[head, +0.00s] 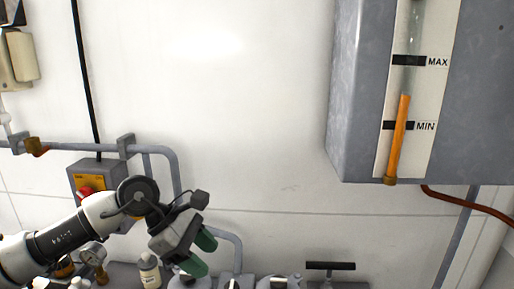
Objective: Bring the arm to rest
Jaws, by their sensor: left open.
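My left arm (65,236) reaches in from the lower left. Its gripper (200,253) has two green fingertips, set apart and pointing down to the right, with nothing seen between them. It is in front of the white wall, over the low row of fittings. My right gripper is not in view.
A grey tank (355,95) with a MAX/MIN gauge and an orange column (399,135) hangs at the upper right. A red button box (84,177) and grey pipe (75,148) are behind my arm. A bottle (149,270) and a T-handle valve (330,266) stand below. The middle wall is clear.

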